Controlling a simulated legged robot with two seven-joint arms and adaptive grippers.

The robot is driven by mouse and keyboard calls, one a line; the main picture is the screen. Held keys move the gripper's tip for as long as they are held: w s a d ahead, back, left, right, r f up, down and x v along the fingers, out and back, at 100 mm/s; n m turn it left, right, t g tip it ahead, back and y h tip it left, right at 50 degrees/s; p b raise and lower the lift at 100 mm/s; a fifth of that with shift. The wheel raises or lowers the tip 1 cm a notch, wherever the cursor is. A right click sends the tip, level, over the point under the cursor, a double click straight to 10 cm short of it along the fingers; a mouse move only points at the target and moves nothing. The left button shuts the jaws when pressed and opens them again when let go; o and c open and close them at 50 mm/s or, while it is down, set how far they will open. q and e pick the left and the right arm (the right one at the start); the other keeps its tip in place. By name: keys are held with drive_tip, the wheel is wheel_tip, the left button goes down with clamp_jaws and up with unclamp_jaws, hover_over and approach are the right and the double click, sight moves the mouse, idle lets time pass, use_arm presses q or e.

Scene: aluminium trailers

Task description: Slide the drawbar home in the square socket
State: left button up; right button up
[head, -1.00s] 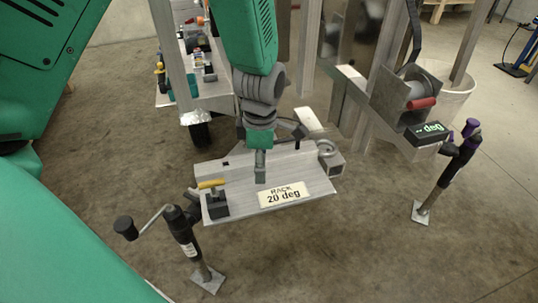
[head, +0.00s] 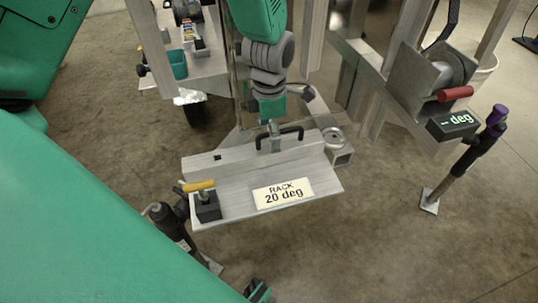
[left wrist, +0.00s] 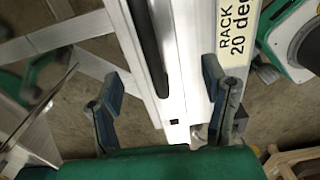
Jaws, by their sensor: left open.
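A long pale aluminium bar, which looks like the drawbar (head: 236,156), lies along the back of a plate labelled RACK 20 deg (head: 318,185). I do not see my right gripper.
A yellow-handled clamp (head: 207,205) stands on the plate's front left corner. A trailer frame with a winch (head: 432,75), red grip and "-- deg" display (head: 452,124) stands right, beside a purple-topped jack (head: 478,150). Bare floor lies front right.

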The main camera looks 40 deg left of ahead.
sight(264, 146)
use_arm(q)
drive_tip(key=f, duration=0.1)
drive_tip(key=a+f, duration=0.1)
drive_tip(key=a+f+b, duration=0.1)
drive_tip(key=shift+s, duration=0.3)
drive_tip(key=f, duration=0.1)
drive_tip(key=d+f+b, duration=0.1)
drive_tip(key=shift+d+f+b, duration=0.15)
drive_tip(key=shift+f+b, duration=0.15)
drive_tip(key=shift+f, duration=0.1)
drive_tip(key=shift+d, duration=0.35)
drive_tip(key=shift+s+a, duration=0.1)
drive_tip(key=shift+a, duration=0.3)
drive_tip(key=c, duration=0.5)
drive_tip(key=shift+a+f, duration=0.1)
drive_tip(key=shift+a, duration=0.25)
clamp_jaws()
drive_tip(key=shift+d, duration=0.1)
use_arm(e)
drive_tip(key=shift+a+f, duration=0.35)
drive_tip(key=shift+f, duration=0.2)
drive_tip(key=shift+a+f, duration=0.3)
drive_tip(key=shift+f, duration=0.2)
